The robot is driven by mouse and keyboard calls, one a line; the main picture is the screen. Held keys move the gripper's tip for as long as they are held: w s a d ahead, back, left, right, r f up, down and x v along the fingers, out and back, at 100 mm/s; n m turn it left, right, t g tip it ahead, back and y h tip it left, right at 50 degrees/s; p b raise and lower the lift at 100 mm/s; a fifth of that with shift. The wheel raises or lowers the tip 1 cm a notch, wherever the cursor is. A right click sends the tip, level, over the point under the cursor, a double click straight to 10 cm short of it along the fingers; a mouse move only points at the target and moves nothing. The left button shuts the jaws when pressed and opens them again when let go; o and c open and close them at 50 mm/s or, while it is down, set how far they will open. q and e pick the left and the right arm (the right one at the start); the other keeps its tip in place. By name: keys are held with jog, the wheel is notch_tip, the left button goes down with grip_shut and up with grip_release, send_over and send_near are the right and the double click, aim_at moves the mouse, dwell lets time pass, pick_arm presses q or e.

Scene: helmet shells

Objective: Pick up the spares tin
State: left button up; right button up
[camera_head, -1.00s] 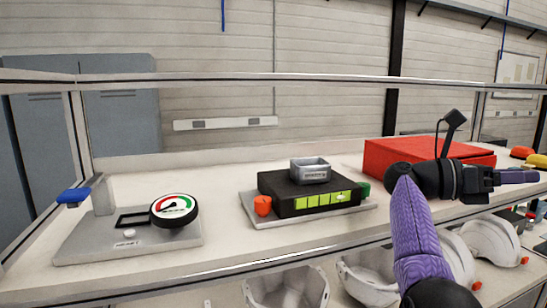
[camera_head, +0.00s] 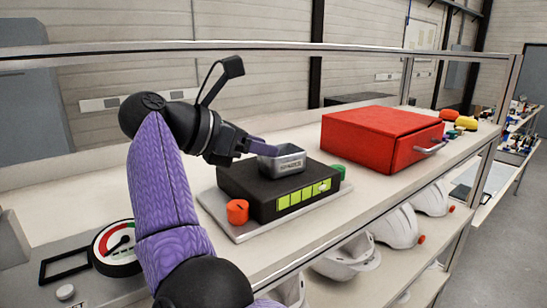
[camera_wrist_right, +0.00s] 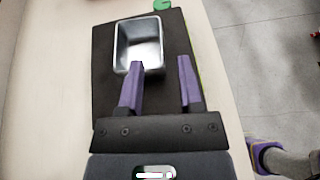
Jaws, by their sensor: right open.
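The spares tin is a small open silver-grey metal box (camera_head: 283,160), sitting upright on a black box (camera_head: 240,180) in the head view. In the right wrist view the tin (camera_wrist_right: 140,30) looks empty. My right gripper (camera_head: 258,149) is open, with its purple fingers close to the tin's left side in the head view. In the wrist view the gripper (camera_wrist_right: 160,62) is offset: the left fingertip overlaps the tin's near rim, and the right finger is beyond its right side. Contact cannot be told. My left gripper is not in view.
The black box has a yellow-green display strip (camera_head: 303,197), an orange knob (camera_head: 237,212) and a green knob (camera_head: 338,171). A red drawer box (camera_head: 375,140) stands to the right. A dial gauge (camera_head: 118,248) is at the left. White helmet shells (camera_head: 395,228) sit below the shelf.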

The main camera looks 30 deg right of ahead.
aim_at(291, 155)
jog(key=p+x, duration=0.2)
jog(key=x, duration=0.4)
jog(key=shift+f+p, duration=0.1)
jog(key=shift+p, duration=0.25)
jog(key=shift+d+f, duration=0.2)
jog(key=shift+d, duration=0.2)
grip_shut()
jog(key=shift+a, duration=0.1)
